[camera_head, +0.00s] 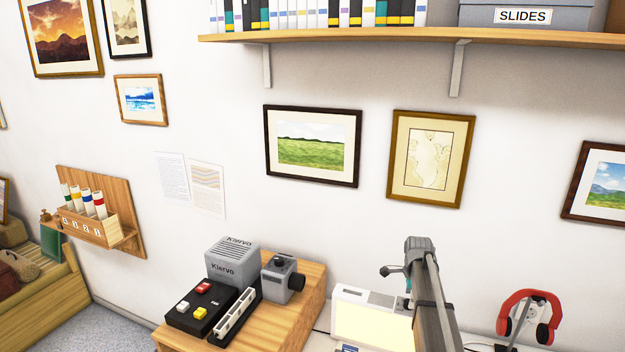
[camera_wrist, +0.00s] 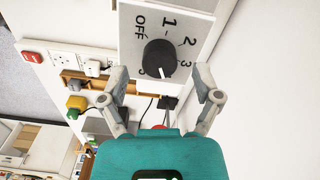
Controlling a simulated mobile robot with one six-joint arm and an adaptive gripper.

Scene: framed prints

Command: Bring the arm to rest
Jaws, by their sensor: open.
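My gripper (camera_wrist: 162,82) is open in the wrist view, its two grey fingers spread apart with nothing held between them. Its teal body fills the bottom of that view. Beyond the fingertips is a grey dial panel (camera_wrist: 205,22) marked OFF, 1, 2 and 3, with a round black knob (camera_wrist: 158,57). The knob appears just above the gap between the fingers; I cannot tell how far away it is. In the head view my grey arm (camera_head: 428,290) rises at the lower right, in front of a lit white box; the fingers cannot be made out there.
A wooden cabinet (camera_head: 285,318) holds a grey Kiervo box (camera_head: 231,262) and a black button box (camera_head: 200,306). Red headphones (camera_head: 528,300) stand at right. A shelf (camera_head: 400,38) and framed prints (camera_head: 312,145) are on the wall. The wrist view shows wall sockets (camera_wrist: 64,59).

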